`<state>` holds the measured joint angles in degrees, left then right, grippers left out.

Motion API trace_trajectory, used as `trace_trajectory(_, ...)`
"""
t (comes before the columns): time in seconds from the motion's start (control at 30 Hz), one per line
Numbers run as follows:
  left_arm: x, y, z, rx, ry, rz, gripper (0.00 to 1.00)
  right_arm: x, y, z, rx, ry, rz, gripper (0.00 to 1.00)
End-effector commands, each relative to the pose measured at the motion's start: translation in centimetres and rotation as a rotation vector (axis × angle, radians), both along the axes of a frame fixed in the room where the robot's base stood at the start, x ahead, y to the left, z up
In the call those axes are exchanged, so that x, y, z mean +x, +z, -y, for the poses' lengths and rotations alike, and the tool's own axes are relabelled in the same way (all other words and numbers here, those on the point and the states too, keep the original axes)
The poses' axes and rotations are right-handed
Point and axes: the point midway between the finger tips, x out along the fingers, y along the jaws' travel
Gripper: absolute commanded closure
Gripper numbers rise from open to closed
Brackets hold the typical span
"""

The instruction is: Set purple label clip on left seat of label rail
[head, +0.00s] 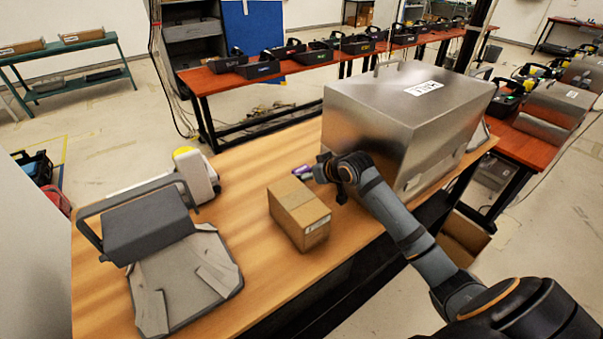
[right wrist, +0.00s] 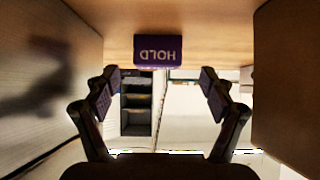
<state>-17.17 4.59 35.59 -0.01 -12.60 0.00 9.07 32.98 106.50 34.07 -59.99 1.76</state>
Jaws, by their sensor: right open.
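The purple label clip (right wrist: 158,50), marked HOLD, shows upside down in the right wrist view, against the wooden table top. In the head view it is a small purple piece (head: 301,170) at the tip of my right gripper (head: 315,173), just behind the cardboard box. In the right wrist view my right gripper (right wrist: 160,84) is open. Its two fingers stand apart on either side of the clip's line, and the clip is beyond the tips, not clasped. I cannot make out the label rail or its left seat. My left gripper is not in view.
A cardboard box (head: 300,213) stands close in front of the right gripper. A large metal box (head: 400,120) stands just to its right. A grey device (head: 155,235) and a white-and-yellow object (head: 197,175) are at the left. The wooden table (head: 240,185) is clear between them.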

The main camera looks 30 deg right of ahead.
Motion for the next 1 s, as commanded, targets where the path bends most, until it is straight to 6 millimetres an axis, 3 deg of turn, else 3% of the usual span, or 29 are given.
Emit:
trace_trajectory(0.3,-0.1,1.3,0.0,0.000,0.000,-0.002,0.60,3.9,-2.3,-0.3,0.004,-0.001,-0.001,0.17)
trace_trajectory(0.57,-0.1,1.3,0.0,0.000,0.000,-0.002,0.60,4.2,-2.7,-0.3,-0.001,0.001,0.000,0.17)
trace_trajectory(0.9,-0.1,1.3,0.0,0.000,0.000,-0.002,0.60,4.2,-2.7,-0.3,0.000,0.000,0.000,0.62)
trace_trajectory(1.0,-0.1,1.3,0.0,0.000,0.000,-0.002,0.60,4.2,-2.7,-0.3,0.000,0.000,0.000,0.69)
